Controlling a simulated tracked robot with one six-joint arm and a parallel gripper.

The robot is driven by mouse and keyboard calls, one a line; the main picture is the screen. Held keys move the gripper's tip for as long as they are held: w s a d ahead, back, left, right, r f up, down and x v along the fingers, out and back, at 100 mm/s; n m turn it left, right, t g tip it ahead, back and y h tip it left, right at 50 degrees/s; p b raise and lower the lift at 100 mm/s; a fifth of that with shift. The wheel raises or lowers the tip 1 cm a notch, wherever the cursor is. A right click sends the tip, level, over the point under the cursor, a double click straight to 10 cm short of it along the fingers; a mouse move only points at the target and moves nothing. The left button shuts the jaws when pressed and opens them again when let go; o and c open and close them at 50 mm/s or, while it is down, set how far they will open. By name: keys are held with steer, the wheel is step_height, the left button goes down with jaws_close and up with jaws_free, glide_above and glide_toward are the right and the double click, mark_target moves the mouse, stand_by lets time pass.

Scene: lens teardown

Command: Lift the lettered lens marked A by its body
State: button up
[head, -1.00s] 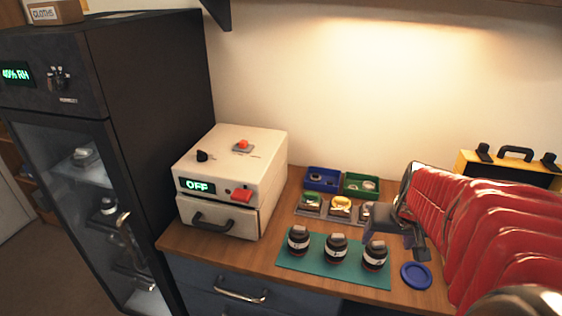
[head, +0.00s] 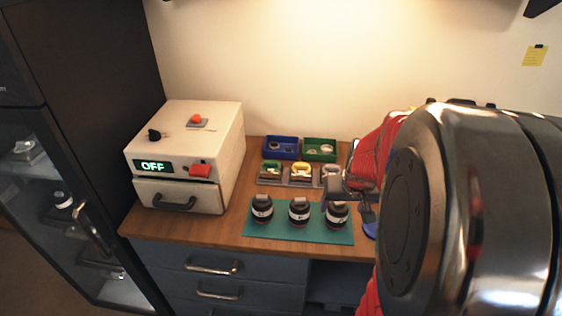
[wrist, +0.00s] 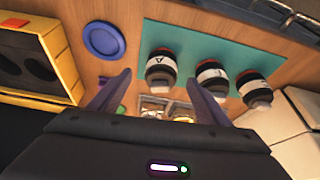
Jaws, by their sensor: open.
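Three dark lenses with pale label bands stand upright on a green mat (head: 265,232). In the wrist view, the lens marked A (wrist: 161,71) is the one nearest the blue round lid, between my fingertips in the picture but farther off. It is the right-hand lens (head: 337,216) in the head view, where its letter is too small to read. The other lenses are the middle one (head: 299,212) and the left one (head: 262,209). My gripper (wrist: 158,82) is open and empty. In the head view my arm hides much of it.
A blue round lid (wrist: 103,39) lies beside the mat. Behind the lenses are blue (head: 281,148) and green (head: 319,150) bins and a row of small trays (head: 300,183). A white box reading OFF (head: 185,150) stands left. A yellow case (wrist: 35,60) is beside the lid.

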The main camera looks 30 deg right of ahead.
mark_target(339, 210)
steer(key=shift+x, duration=1.2)
steer(key=shift+x, duration=2.6)
steer(key=shift+w+a, duration=0.1)
steer(key=shift+c, duration=0.5)
steer(key=c, duration=1)
steer(key=shift+r, duration=0.1)
step_height(339, 210, up, 10)
